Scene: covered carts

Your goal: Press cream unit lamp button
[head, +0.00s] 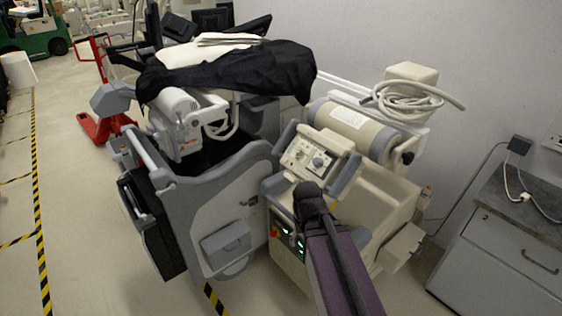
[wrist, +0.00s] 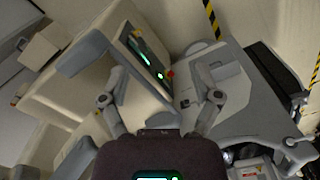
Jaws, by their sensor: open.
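The cream unit (head: 385,205) stands against the wall, right of centre in the head view. Its tilted top panel (head: 312,158) has knobs and small controls. A lower front panel (head: 287,238) has green lit displays and a red-orange button (head: 274,232). In the wrist view, the cream unit (wrist: 80,75) fills the left, and the green-lit panel (wrist: 148,58) and red-orange button (wrist: 169,74) show between the fingers. My gripper (wrist: 162,72) is open and empty, its fingers apart. In the head view my arm hides the gripper and part of the front. I cannot tell which control is the lamp button.
A grey cart (head: 230,195) partly covered by a black cloth (head: 240,72) stands close on the left. A coiled white hose (head: 408,100) lies on top behind the cream unit. A grey cabinet (head: 500,255) is at the right. Floor is free at the left.

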